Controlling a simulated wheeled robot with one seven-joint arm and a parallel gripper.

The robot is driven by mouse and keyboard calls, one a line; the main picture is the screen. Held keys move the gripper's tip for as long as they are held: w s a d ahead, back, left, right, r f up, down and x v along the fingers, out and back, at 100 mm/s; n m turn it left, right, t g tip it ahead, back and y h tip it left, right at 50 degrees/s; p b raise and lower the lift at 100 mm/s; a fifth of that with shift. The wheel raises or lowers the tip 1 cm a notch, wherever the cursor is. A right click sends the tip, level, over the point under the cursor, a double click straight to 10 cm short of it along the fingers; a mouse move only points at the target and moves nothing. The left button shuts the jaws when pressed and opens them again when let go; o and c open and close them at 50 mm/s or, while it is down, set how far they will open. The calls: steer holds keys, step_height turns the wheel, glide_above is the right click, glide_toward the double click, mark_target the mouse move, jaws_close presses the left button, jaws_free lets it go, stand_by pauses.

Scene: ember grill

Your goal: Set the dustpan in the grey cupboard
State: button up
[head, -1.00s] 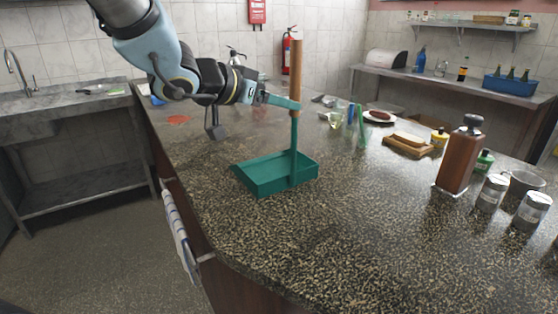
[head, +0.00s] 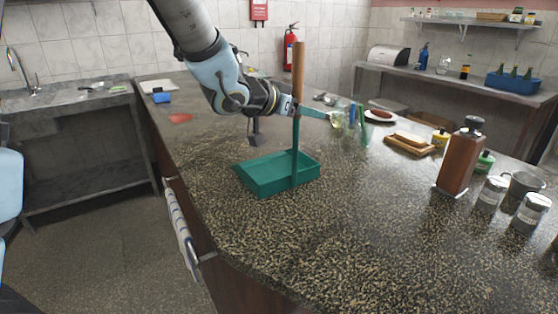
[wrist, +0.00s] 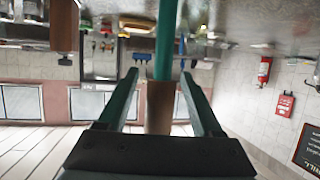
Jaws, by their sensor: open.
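The teal dustpan (head: 262,180) sits flat on the speckled counter, its long handle standing upright with a brown upper part. In the wrist view, which is upside down, the handle (wrist: 159,105) shows between the two teal fingers of my gripper (wrist: 166,78). I cannot tell whether either finger touches it. I cannot make out a grey cupboard for certain in either view.
A bread board (head: 410,147), a plate (head: 380,117) and glasses stand behind and right of the dustpan. The counter's front is clear. A grey table (head: 90,171) with a low shelf stands at the left.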

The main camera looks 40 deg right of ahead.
jaws_close()
stand_by(0.3)
steer(key=shift+r, duration=0.1)
stand_by(0.9)
